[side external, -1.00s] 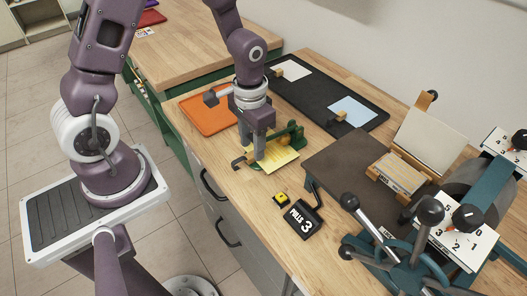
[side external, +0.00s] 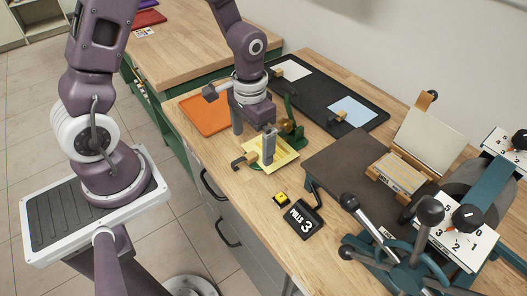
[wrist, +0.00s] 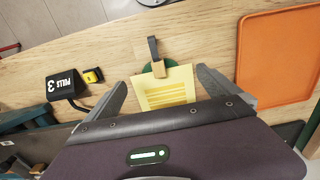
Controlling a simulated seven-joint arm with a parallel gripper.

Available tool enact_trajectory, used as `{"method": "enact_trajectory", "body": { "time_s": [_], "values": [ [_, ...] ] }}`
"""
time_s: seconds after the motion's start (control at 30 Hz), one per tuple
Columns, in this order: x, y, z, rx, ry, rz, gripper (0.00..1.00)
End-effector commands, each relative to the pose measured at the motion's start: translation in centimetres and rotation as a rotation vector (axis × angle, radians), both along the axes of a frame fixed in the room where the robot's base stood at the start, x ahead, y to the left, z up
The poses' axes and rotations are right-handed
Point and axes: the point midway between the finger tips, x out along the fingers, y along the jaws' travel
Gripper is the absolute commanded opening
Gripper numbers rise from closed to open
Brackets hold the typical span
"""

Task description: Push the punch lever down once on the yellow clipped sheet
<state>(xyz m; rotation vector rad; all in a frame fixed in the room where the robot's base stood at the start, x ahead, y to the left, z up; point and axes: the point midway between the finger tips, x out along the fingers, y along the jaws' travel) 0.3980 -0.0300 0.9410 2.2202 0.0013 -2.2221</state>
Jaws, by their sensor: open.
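A black sign reading "PULLS 3" (side external: 303,219) and a small yellow button block (side external: 281,199) are in front right. An orange tray (side external: 203,116) lies left, a black tray (side external: 318,104) behind. A press with ball-ended handles (side external: 431,210) stands right.

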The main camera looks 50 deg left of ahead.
Motion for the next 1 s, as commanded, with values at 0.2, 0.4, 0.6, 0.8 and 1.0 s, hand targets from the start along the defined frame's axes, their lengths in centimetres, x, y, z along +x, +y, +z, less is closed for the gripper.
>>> {"method": "enact_trajectory", "body": {
  "time_s": [0.2,0.4,0.6,0.8,1.0],
  "values": [
    [-0.4,0.0,0.7,0.0,-0.003,0.0,1.0],
    [-1.5,0.0,2.2,0.0,-0.003,-0.001,1.0],
    [-2.6,0.0,3.7,0.0,-0.003,0.0,1.0],
    [-3.7,0.0,5.1,0.0,-0.003,0.001,1.0],
    [-4.8,0.0,6.6,0.0,-0.004,0.0,1.0]
  ]
}}
